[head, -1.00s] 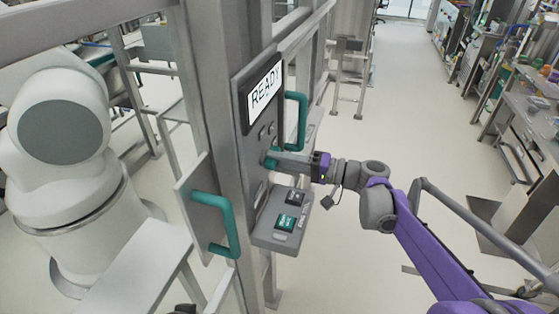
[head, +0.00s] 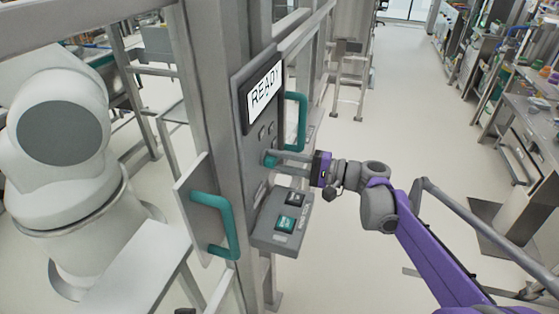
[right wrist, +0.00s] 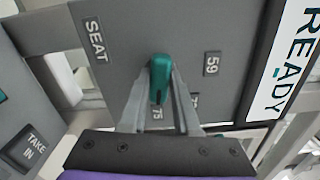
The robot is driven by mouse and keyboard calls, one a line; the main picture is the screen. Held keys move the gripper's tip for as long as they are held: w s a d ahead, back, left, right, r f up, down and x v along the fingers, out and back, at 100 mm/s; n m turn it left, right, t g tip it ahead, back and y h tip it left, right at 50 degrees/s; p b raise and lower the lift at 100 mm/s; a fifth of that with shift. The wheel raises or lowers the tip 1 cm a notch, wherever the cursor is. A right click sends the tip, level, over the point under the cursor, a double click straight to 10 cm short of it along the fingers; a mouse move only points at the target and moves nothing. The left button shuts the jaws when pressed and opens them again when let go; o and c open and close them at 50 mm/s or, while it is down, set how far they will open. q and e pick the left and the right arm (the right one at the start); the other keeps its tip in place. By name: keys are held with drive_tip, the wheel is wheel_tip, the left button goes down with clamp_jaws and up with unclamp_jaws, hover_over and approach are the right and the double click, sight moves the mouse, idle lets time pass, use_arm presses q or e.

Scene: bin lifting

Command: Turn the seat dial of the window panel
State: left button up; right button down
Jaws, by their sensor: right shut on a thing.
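The grey window panel (head: 252,158) is mounted on a metal post and its screen (head: 264,93) reads READY. The teal seat dial (head: 268,158) stands out from the panel below the screen. In the right wrist view the dial (right wrist: 160,80) is a teal lever beside the SEAT label (right wrist: 96,40), with labels 59 and 75 near it. One more label is mostly hidden by a finger. My right gripper (head: 275,158) is shut on the dial, one finger on each side. My left gripper is not in view.
A teal handle (head: 296,120) stands right of the screen, and another (head: 222,228) is on a plate at left. A button box (head: 281,222) juts out below the dial. A large white machine (head: 62,165) fills the left. The floor at right is open.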

drive_tip(key=c, duration=0.6)
unclamp_jaws()
drive_tip(key=shift+c, duration=0.2)
drive_tip(key=b+v, duration=0.1)
drive_tip(key=v, duration=0.9)
drive_tip(key=shift+s+d, duration=0.15)
drive_tip(key=shift+d, duration=0.25)
